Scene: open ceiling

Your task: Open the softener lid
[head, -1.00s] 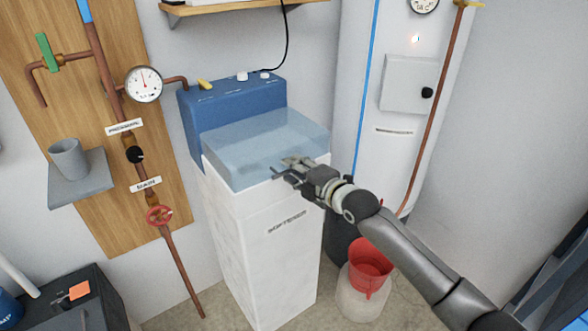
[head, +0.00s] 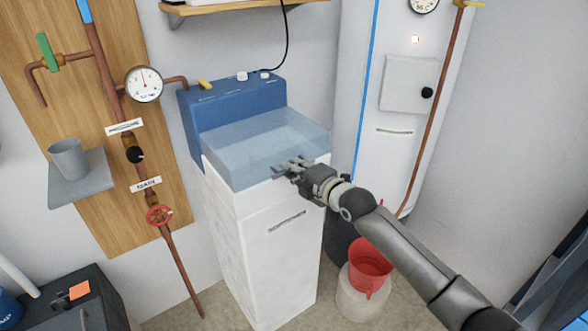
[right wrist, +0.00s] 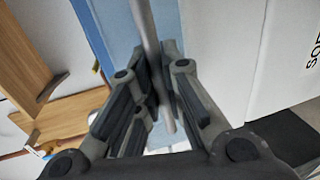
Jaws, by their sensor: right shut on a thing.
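The softener is a tall white cabinet (head: 262,255) with a blue control head (head: 235,104) at its back. Its translucent blue lid (head: 255,138) lies flat and closed on top. My right gripper (head: 287,169) is at the lid's front edge, coming in from the right. In the right wrist view a grey lid handle bar (right wrist: 147,30) runs between the fingers of my right gripper (right wrist: 163,85), which are shut on it. The fingers hide part of the bar. My left gripper is not in view.
A pipe board (head: 105,60) with a gauge and a grey cup (head: 69,158) on a shelf are at the left.

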